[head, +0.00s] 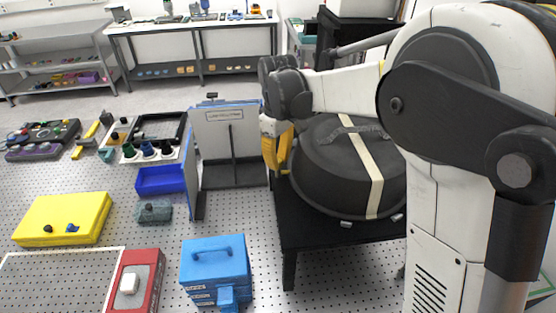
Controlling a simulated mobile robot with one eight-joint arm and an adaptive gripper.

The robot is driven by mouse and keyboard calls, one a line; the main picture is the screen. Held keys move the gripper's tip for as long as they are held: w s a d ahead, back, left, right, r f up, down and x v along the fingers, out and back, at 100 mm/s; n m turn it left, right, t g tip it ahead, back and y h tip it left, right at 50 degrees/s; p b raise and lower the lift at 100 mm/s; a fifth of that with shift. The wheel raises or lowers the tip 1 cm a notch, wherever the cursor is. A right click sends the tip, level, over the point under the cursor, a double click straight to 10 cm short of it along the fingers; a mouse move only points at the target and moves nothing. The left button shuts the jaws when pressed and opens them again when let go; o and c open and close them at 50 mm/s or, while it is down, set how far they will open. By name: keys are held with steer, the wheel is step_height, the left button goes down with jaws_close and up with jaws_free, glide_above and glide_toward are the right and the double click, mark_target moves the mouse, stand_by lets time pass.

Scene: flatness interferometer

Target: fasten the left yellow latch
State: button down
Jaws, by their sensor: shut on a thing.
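A round black domed cover (325,170) with a cream stripe and a top handle sits on a black table (300,238) right of centre. My gripper (281,168) reaches down from my wrist at the left side of the cover. Yellow parts show there, and its fingertips are small and partly hidden. It is shut at the cover's left edge, where the left yellow latch is. I cannot clearly separate the latch from the yellow of my gripper, nor see the latch's position. Small pale fittings show on the cover's front lower rim.
A grey upright panel (225,140) and a blue panel stand just left of the black table. A blue box (215,262), blue bin (160,181) and yellow case (63,218) lie on the perforated surface. Benches stand at the back. My arm hides the cover's right side.

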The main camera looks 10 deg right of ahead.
steer(key=c, duration=1.2)
jaws_free()
step_height(320, 180, up, 12)
